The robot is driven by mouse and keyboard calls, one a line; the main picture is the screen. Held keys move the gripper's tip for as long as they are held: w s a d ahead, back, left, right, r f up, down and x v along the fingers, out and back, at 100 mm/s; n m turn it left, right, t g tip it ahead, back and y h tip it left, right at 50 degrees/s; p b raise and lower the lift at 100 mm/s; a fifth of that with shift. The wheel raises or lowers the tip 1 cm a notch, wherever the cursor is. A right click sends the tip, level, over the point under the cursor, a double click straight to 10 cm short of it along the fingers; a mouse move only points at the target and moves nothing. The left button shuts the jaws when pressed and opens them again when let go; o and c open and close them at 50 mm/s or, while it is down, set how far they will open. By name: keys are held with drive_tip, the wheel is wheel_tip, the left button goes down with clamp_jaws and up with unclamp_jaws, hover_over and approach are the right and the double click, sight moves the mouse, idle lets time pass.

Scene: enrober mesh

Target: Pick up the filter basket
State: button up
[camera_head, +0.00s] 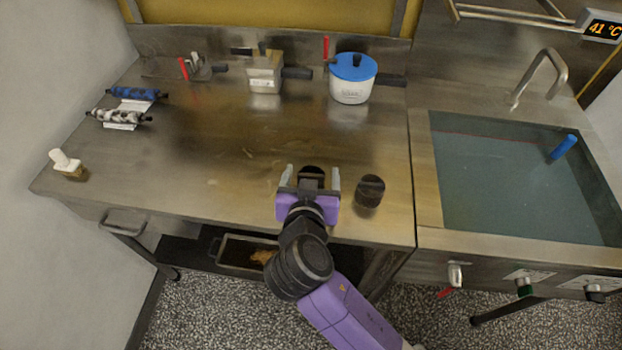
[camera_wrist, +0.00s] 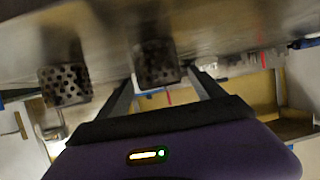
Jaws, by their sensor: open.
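Two dark, perforated, cup-like baskets are in view; I cannot tell from looks which one the task means. One basket (camera_head: 312,171) shows between the finger tips in the head view, partly hidden by my gripper; it also shows between the fingers in the wrist view (camera_wrist: 157,62). The other basket (camera_head: 370,191) stands on the steel counter just right of my gripper in the head view, and at the left in the wrist view (camera_wrist: 66,87). My gripper (camera_head: 312,178) is open, low over the front of the counter. I see no clear contact between the fingers and either basket.
The steel counter (camera_head: 215,160) is mostly clear. At its back stand a white pot with a blue lid (camera_head: 352,80) and a metal box (camera_head: 264,75). Rollers (camera_head: 120,116) and a brush (camera_head: 66,164) lie left. A water-filled sink (camera_head: 510,185) is right.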

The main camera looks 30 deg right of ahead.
sight(312, 168)
drive_tip(key=shift+x, duration=1.65)
drive_tip(key=c, duration=1.4)
drive_tip(key=shift+r, duration=0.1)
drive_tip(key=shift+c, duration=0.2)
wheel_tip(312, 168, up, 20)
drive_tip(key=shift+p, duration=0.3)
